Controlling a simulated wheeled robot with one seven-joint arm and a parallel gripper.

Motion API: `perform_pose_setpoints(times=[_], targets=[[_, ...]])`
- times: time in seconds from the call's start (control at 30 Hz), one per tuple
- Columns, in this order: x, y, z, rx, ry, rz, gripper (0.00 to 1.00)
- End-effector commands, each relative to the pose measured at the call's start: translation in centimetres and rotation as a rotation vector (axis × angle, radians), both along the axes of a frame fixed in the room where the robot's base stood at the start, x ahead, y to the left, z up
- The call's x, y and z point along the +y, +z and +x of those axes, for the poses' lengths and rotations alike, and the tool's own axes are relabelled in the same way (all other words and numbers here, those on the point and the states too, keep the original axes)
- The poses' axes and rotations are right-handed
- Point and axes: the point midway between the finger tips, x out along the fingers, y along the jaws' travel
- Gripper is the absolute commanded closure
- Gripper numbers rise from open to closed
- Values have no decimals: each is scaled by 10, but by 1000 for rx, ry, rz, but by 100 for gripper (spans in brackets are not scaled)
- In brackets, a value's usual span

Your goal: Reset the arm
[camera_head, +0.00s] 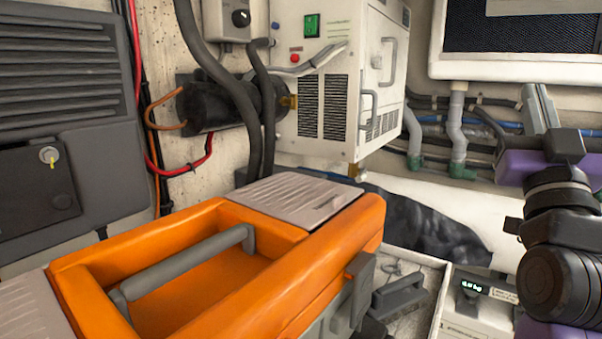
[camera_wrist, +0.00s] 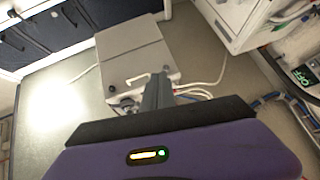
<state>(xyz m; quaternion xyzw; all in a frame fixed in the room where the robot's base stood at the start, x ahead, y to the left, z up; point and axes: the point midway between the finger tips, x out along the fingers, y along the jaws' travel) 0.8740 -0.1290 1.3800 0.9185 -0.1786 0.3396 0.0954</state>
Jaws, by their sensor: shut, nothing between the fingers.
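My arm (camera_head: 560,225) shows at the right edge of the head view, with dark joints and purple links. Most of it is cut off by the frame. In the wrist view, the purple body of my gripper fills the bottom, with a small lit indicator on it. The grey fingers of my gripper (camera_wrist: 157,88) point away from the camera and are shut with nothing between them. They overlap a light grey box (camera_wrist: 138,62) in the picture. They appear apart from it, though the distance is hard to judge.
An orange case (camera_head: 315,265) with a grey handle fills the near foreground. A white machine (camera_head: 325,75) with hoses hangs on the wall behind it.

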Motion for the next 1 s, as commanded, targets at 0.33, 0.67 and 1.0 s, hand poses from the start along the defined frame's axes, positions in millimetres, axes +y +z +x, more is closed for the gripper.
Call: perform_pose_setpoints(times=[0.33,0.67,1.0], targets=[[34,-110,-25,66,87,-32,100],[62,-203,-69,149,179,-31,100],[86,-286,-130,262,269,2,100]])
